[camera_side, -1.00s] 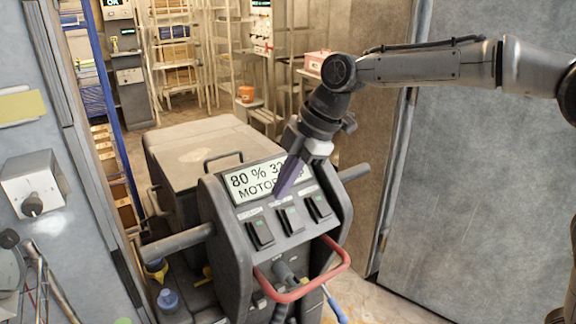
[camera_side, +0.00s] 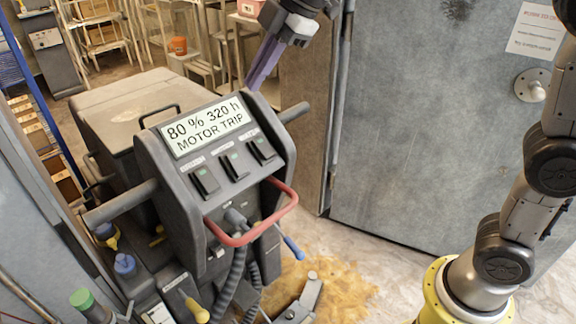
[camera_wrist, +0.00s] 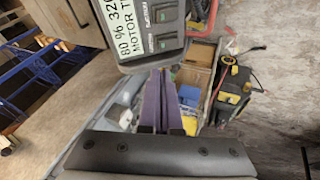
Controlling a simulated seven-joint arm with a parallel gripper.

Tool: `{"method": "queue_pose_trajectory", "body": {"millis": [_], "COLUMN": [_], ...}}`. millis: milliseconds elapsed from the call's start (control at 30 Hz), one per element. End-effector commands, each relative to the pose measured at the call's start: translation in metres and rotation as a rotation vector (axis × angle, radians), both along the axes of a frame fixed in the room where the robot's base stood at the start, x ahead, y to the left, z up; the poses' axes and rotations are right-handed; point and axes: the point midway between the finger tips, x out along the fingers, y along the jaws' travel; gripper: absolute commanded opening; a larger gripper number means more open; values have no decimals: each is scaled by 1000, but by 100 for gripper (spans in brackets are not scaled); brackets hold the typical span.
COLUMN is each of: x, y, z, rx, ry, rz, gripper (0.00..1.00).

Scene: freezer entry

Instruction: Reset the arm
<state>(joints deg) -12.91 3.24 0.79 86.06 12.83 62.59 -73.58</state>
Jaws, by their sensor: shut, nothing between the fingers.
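My gripper (camera_side: 262,64) is at the top of the side view, its purple fingers pointing down and left. It is shut and empty, up behind the right upper corner of a grey machine console (camera_side: 222,140). The console's display (camera_side: 205,126) reads "80 % 320 h MOTOR TRIP", with three dark rocker switches (camera_side: 234,168) below it. In the wrist view the purple fingers (camera_wrist: 160,100) lie together, and the console (camera_wrist: 150,45) with its display is at the top. My arm's base stands at the lower right of the side view.
A red handle loop (camera_side: 252,232) and hoses hang on the console's front. A large grey door panel (camera_side: 430,130) stands to the right. A brown stain (camera_side: 335,292) marks the floor. Shelving and an orange bucket (camera_side: 178,46) are at the back left.

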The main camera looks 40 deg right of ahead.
Motion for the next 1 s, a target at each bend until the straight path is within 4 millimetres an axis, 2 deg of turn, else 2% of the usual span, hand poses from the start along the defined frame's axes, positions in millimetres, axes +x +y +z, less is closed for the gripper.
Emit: {"method": "queue_pose_trajectory", "body": {"millis": [33, 100, 267, 367, 467, 600, 700, 767, 1000], "x": [-21, -47, -109, -149, -190, -238, -256, -260, -259], "y": [-18, -37, -77, -98, -116, -134, -139, -141, -142], "z": [10, 14, 5, -12, -39, -89, -120, -131, -133], "rx": [2, 13, 58, 100, 156, 248, 298, 318, 391], "ry": [-19, -25, -18, -4, 17, 67, 116, 145, 161], "rz": [-41, -115, -336, -501, -689, -976, -1139, -1214, -1342], "gripper": [0, 0, 0, 0, 0, 0, 0, 0, 0]}}
